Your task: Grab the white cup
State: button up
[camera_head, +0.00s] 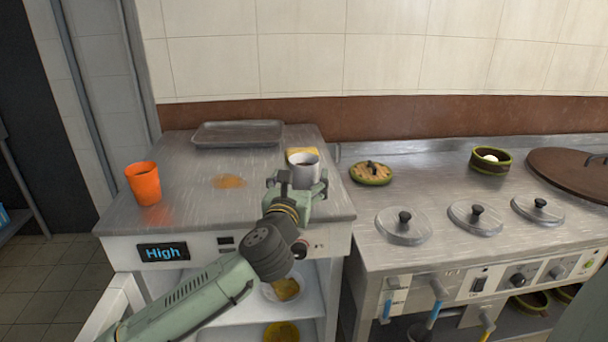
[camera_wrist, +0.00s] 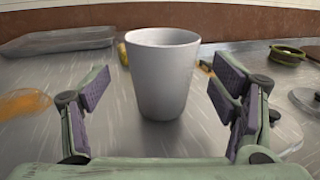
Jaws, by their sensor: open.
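In the wrist view the white cup (camera_wrist: 162,75) stands straight ahead, a little beyond and between the fingertips. My gripper (camera_head: 297,186) is at the counter's front edge, right in front of the cup, and hides its lower part. In the wrist view my gripper (camera_wrist: 160,92) has its two fingers spread wide, with clear gaps on both sides of the cup.
An orange cup (camera_head: 144,183) stands at the counter's left. A grey tray (camera_head: 238,133) lies at the back, and an orange spill (camera_head: 229,181) is left of the white cup. A yellow object (camera_head: 301,151) is behind it. Pot lids (camera_head: 403,227) cover the stove at right.

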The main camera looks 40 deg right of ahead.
aim_at(301, 178)
jog(key=shift+f+p+x, duration=0.2)
jog(key=shift+p+x, duration=0.25)
jog(key=shift+x, duration=1.45)
jog(key=shift+c, duration=0.6)
jog(key=c, duration=1.3)
